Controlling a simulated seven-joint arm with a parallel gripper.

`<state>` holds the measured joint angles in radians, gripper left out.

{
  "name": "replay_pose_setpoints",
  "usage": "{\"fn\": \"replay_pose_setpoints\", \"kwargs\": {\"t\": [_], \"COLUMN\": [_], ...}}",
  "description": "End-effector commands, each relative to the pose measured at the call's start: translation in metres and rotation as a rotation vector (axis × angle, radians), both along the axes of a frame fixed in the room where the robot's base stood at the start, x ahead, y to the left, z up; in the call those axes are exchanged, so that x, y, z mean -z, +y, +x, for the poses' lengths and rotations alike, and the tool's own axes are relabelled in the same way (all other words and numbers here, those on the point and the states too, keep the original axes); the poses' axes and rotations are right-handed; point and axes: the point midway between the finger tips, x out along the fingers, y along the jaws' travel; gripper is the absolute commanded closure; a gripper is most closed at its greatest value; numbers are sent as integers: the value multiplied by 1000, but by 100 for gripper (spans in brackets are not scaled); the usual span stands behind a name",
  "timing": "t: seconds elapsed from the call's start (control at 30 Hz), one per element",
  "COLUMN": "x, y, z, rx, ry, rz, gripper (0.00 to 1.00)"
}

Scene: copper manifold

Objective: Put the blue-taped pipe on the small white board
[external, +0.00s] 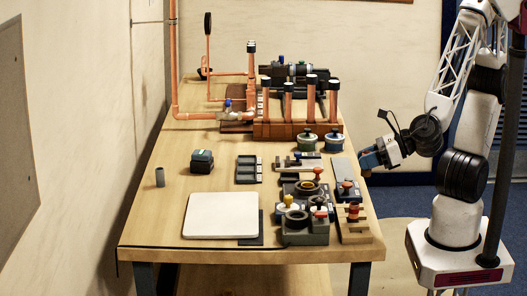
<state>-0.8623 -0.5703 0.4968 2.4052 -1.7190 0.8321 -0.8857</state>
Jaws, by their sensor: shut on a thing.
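The small white board (221,214) lies flat and bare on the near left part of the table. My gripper (371,159) is at the table's right edge, to the right of the board and farther back. It is shut on a small blue thing with a hint of copper colour. The piece is too small and too covered by the jaws to make out its shape, so I cannot tell for certain that it is the blue-taped pipe. No other pipe with clear blue tape shows.
A copper manifold (262,130) with several upright black-capped pipes stands at the back. Clamps and fixtures (305,225) crowd the table right of the board. A dark blue block (202,161) and a grey cup (160,177) stand behind the board. The wall borders the left side.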

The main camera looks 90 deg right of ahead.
Motion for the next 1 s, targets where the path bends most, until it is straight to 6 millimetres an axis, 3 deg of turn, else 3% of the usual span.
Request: {"fn": "replay_pose_setpoints", "kwargs": {"t": [0.47,1.0], "x": [-2,14], "y": [-15,-58], "z": [100,208], "rx": [234,481], "ry": [1,0], "rz": [0,-3], "gripper": [95,95]}}
